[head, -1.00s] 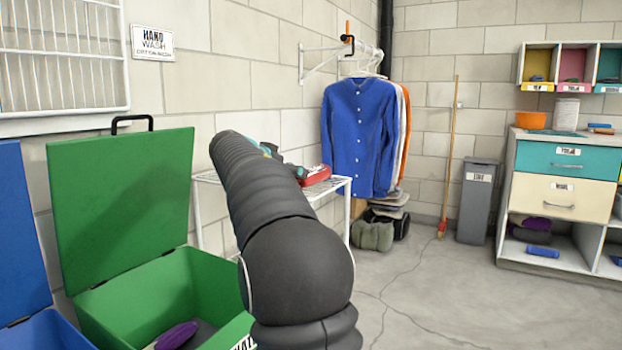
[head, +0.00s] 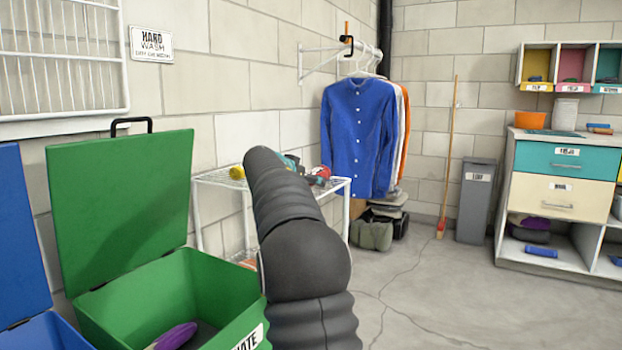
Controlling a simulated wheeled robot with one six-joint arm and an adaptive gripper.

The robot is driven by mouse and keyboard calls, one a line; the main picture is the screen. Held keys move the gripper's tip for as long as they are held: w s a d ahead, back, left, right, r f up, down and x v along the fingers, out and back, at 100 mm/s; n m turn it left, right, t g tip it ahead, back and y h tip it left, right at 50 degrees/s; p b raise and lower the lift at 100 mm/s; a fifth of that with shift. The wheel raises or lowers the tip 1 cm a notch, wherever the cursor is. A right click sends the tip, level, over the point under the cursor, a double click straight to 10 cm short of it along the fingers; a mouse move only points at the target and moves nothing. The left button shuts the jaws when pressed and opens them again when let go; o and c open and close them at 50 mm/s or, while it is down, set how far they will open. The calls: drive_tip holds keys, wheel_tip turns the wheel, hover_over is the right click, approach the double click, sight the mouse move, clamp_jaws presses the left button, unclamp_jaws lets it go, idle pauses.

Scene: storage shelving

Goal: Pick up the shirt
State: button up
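A blue button-front shirt (head: 357,135) hangs from a white hanger on the wall rail, front facing me. A white garment (head: 399,135) and an orange one (head: 405,120) hang close behind it, mostly covered. My arm reaches forward over the wire rack, to the left of the shirt. My gripper (head: 312,180) is largely hidden behind the arm; only small teal and dark parts show past its tip, short of the shirt in the picture. Its fingers cannot be made out.
A white wire rack (head: 212,178) stands by the wall with a yellow ball-like item (head: 237,172) and a red item (head: 322,171). An open green bin (head: 235,300) is at left. Bags (head: 371,232) lie below the shirts.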

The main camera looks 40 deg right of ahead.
sight(308, 171)
drive_tip(key=c, duration=1.3)
drive_tip(key=shift+c, duration=0.2)
drive_tip(key=shift+r, duration=0.55)
wheel_tip(308, 171, up, 4)
drive_tip(key=shift+d+f+p, duration=0.15)
drive_tip(key=shift+p, duration=0.6)
drive_tip(key=d+r+p, duration=0.4)
drive_tip(key=d+r, duration=0.2)
drive_tip(key=d, duration=0.5)
drive_tip(key=shift+s+d+r+p, duration=0.15)
drive_tip(key=shift+s+p, duration=0.2)
drive_tip(key=shift+s, duration=0.05)
drive_tip(key=shift+s, duration=0.1)
